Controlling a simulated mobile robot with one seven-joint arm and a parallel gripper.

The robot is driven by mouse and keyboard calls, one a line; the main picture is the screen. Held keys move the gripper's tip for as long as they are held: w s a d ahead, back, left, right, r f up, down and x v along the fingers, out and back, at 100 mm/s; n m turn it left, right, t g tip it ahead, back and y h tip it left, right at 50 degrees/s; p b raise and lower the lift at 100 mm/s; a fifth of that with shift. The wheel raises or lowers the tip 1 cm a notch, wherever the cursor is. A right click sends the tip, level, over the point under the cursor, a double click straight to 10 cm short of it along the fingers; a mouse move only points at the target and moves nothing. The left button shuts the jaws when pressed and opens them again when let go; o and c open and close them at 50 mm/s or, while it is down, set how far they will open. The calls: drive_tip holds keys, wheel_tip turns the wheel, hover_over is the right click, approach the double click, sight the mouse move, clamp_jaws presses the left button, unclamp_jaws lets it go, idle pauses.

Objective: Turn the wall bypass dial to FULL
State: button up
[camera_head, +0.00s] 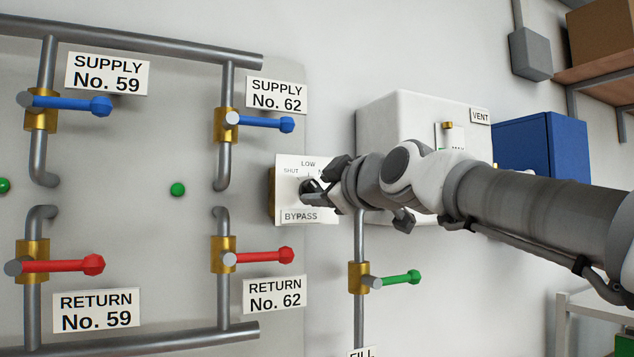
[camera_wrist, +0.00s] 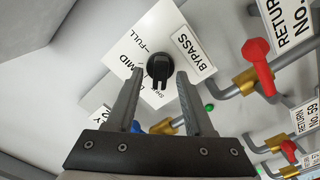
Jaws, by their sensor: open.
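The bypass dial is a black knob (camera_wrist: 165,62) on a white plate (camera_wrist: 128,48) fixed to the wall. In the wrist view FULL and MID read on the plate, and a BYPASS label sits to the right. The knob's ridge runs roughly up and down in that view, its lower end near small, partly hidden lettering; which end is the pointer I cannot tell. My gripper (camera_wrist: 160,76) is open, its fingers on either side of the knob's lower part in the picture. Contact is unclear. In the head view my gripper (camera_head: 322,192) covers much of the dial plate (camera_head: 291,187).
A blue supply valve lever (camera_head: 262,122) and a red return lever (camera_head: 262,256) are left of the dial. A green fill lever (camera_head: 397,279) stands below my wrist. A white tank (camera_head: 400,115) and a blue box (camera_head: 545,145) are behind my arm.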

drive_tip(key=shift+w+a, duration=0.2)
drive_tip(key=shift+w, duration=0.3)
clamp_jaws()
